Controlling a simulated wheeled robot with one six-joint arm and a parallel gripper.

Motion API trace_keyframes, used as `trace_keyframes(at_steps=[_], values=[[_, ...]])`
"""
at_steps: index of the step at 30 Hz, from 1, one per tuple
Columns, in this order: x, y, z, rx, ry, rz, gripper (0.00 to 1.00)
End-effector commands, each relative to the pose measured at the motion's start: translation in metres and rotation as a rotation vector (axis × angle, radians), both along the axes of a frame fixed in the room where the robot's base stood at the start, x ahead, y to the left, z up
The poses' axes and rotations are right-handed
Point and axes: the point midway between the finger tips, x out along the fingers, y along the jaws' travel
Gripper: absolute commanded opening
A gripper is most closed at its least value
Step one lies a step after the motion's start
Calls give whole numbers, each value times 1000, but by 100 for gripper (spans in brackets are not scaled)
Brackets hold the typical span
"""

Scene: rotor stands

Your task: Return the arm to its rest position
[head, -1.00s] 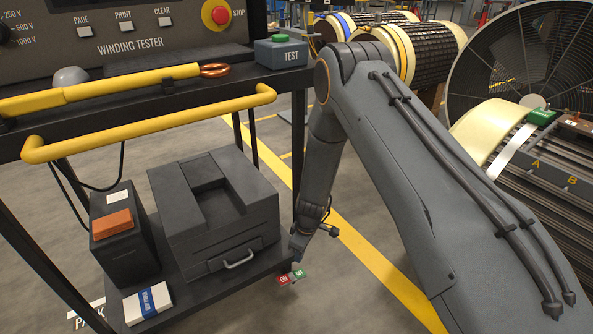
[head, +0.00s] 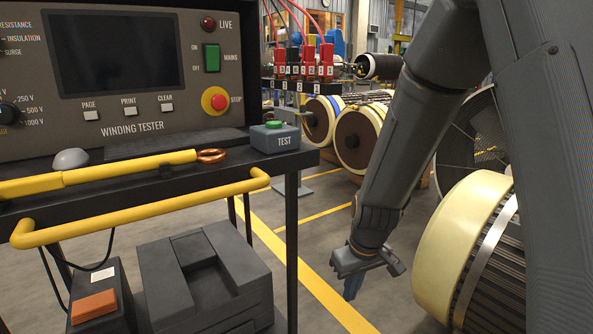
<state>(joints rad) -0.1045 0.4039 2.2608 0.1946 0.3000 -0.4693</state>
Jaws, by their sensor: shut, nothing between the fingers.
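My arm comes in from the upper right and bends down in front of the rotors. My gripper (head: 352,288) hangs low at its end, pointing down over the floor, just right of the yellow floor line. Its fingers are shut with nothing in them. It is apart from the winding tester cart (head: 292,240) on its left and from the large rotor (head: 450,245) on its right.
The winding tester (head: 130,85) stands on the cart behind a yellow rail (head: 140,215). A TEST button box (head: 277,138) sits at the cart's right corner. More rotors (head: 357,138) rest on stands behind. Bare floor (head: 240,235) shows around the gripper.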

Motion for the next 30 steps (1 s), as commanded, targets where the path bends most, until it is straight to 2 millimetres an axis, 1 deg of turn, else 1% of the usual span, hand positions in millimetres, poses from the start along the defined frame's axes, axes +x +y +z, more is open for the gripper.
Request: trace_keyframes(at_steps=[1,3,6,13,21,24,30], values=[[-12,-10,16,1,-9,-46,0],[-28,-21,31,2,-14,-108,0],[-48,-33,45,3,-19,-180,0],[-80,-50,65,4,-31,-296,0],[-113,-66,79,5,-43,-401,0],[-115,-44,80,8,-29,-350,0],[-126,-8,84,12,-1,-268,0]])
